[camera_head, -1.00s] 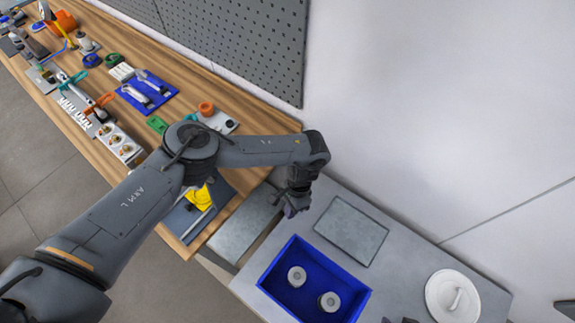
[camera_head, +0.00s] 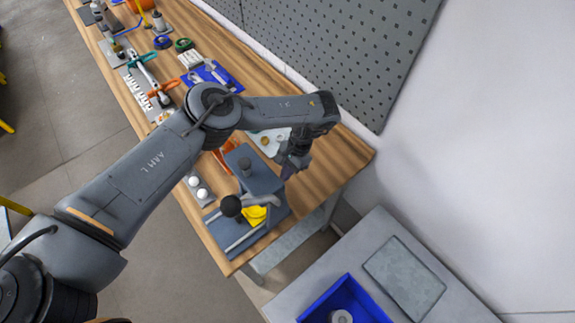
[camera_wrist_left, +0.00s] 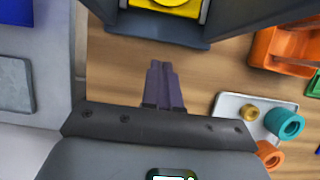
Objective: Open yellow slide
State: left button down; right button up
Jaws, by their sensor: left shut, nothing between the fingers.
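The yellow slide (camera_head: 254,215) shows as a small yellow part low on a blue-grey device (camera_head: 254,177) with a black ball knob, at the near end of the wooden bench. In the left wrist view the yellow part (camera_wrist_left: 182,5) is at the top edge, in the device's dark base. My left gripper (camera_head: 287,172) is beside the device on its right, over the bench. Its fingers (camera_wrist_left: 165,85) are together and empty, pointing toward the device and apart from the yellow part. My right gripper is not in view.
A white plate (camera_wrist_left: 250,112) with coloured knobs and an orange holder (camera_wrist_left: 285,50) lie near the gripper. A blue tray (camera_head: 345,300) and a grey plate (camera_head: 411,275) are on the grey table at right. A pegboard (camera_head: 330,50) stands behind the bench.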

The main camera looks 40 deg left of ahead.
pick_arm(q)
jog(key=p+x, duration=0.1)
jog(key=x, duration=0.4)
jog(key=shift+s+a+f, duration=0.1)
jog(key=shift+s+a+r+p, duration=0.1)
jog(key=shift+s+p, duration=0.3)
jog(key=shift+s, duration=0.05)
jog(key=shift+s+a+r+p, duration=0.1)
jog(key=shift+s+p, duration=0.25)
jog(key=shift+s, duration=0.05)
jog(key=shift+s+a, duration=0.2)
jog(key=shift+s, duration=0.15)
jog(key=shift+s+a+f+p, duration=0.1)
jog(key=shift+s+f+p, duration=0.05)
jog(key=shift+s+p, duration=0.45)
jog(key=shift+s, duration=0.1)
